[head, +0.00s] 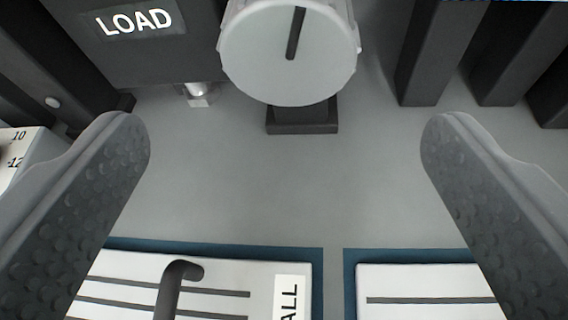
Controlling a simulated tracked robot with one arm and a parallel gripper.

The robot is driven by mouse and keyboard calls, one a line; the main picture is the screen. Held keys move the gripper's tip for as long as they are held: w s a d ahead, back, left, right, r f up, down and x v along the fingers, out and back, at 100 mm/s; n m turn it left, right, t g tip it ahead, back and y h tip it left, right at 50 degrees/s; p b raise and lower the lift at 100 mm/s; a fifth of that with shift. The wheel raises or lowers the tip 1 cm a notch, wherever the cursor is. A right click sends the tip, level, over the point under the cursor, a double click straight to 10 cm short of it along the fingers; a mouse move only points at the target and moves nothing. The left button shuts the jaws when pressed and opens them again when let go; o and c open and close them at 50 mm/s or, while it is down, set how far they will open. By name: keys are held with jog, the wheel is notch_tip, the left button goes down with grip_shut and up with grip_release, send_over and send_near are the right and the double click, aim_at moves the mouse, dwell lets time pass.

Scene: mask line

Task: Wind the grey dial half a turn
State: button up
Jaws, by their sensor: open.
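The grey dial (262,62) is at the top centre of the head view, a round light-grey knob with a notched rim and a dark line mark on its face. The mark points up and slightly right. The dial's top edge is cut off by the frame. A dark foot (302,118) stands below it. My gripper (285,135) is open, with one textured finger at the left and one at the right. The dial lies beyond the fingertips, between them in the picture, and neither finger touches it.
A dark box labelled LOAD (140,22) stands left of the dial. Dark posts (440,50) stand at the right. Blue-edged white panels (420,280) lie in front, the left one with a dark hook-shaped piece (175,285). Grey floor between is clear.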

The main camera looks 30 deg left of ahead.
jog(key=shift+v, duration=1.75)
jog(key=shift+f, duration=0.1)
